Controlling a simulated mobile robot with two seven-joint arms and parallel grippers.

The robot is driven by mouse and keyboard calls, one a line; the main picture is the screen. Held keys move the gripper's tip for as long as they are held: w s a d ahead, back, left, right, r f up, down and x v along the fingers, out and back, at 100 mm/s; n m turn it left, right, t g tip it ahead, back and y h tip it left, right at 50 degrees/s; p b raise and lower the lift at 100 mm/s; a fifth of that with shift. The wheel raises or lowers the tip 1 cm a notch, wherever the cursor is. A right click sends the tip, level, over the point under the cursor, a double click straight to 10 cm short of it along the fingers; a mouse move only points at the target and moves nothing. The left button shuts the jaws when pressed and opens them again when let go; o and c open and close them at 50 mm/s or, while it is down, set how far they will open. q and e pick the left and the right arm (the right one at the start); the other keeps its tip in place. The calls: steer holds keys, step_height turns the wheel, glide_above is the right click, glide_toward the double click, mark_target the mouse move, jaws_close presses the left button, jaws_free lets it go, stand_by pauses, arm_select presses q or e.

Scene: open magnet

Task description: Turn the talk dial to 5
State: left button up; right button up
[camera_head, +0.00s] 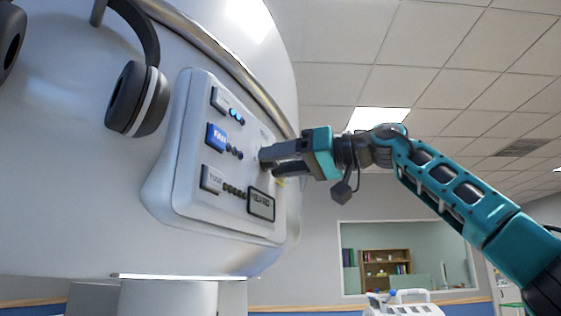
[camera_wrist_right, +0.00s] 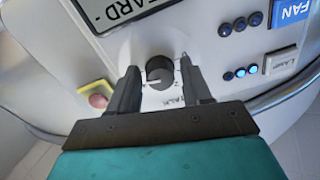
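The talk dial (camera_wrist_right: 160,71) is a round black knob on the white panel (camera_wrist_right: 205,55), with the word TALK and small numbers printed near it in the right wrist view. I cannot read clearly which number it points to. My right gripper (camera_wrist_right: 159,70) is open, its two dark fingers on either side of the dial with a gap showing on both sides. In the head view my right gripper (camera_head: 266,161) reaches the panel's right edge from the right and mostly hides the dial. My left gripper is not in view.
The panel holds a blue FAN button (camera_head: 216,137), a light row (camera_head: 236,116) and a dark-framed GUARD plate (camera_head: 261,204). A red button on yellow (camera_wrist_right: 98,99) is close to one finger. Headphones (camera_head: 138,98) hang left of the panel. A grey rail curves past its top.

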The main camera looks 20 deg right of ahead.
steer(key=shift+o, duration=0.7)
steer(key=shift+s+d+f, duration=0.1)
steer(key=shift+s+d, duration=0.1)
steer(key=shift+d, duration=0.1)
steer(key=b+v, duration=0.3)
steer(key=v, duration=0.9)
